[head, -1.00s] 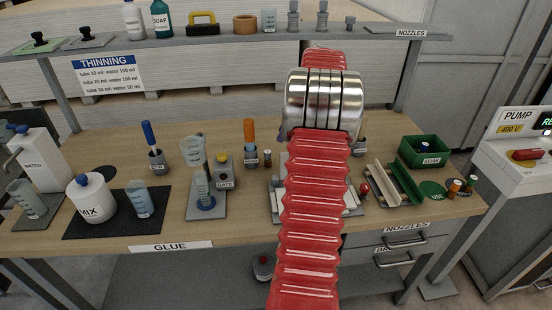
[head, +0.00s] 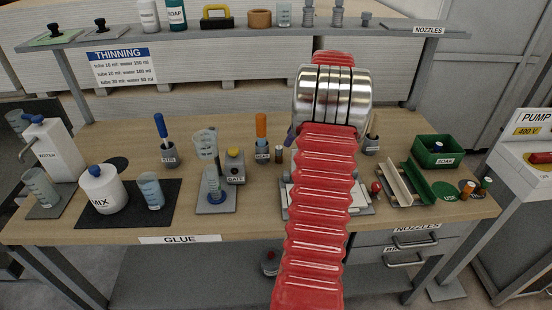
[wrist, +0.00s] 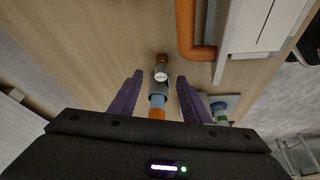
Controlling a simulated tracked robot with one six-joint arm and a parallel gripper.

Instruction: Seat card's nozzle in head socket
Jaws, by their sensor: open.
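My gripper (wrist: 154,97) has two purple fingers standing apart in the wrist view. A narrow upright-looking piece (wrist: 158,100) with blue, grey and orange bands lies in line between them; I see no finger touching it. In the head view my red arm hides most of the gripper; only a bit of purple shows left of the metal wrist. I cannot make out the card or the head socket.
An orange-handled tool (head: 261,126) stands in a labelled holder, with a small dark piece (head: 279,154) beside it. A pale-framed plate (head: 364,209) lies partly behind my arm. A green SOAK tray (head: 437,144) stands right. An orange pipe (wrist: 188,38) crosses the wrist view's top right.

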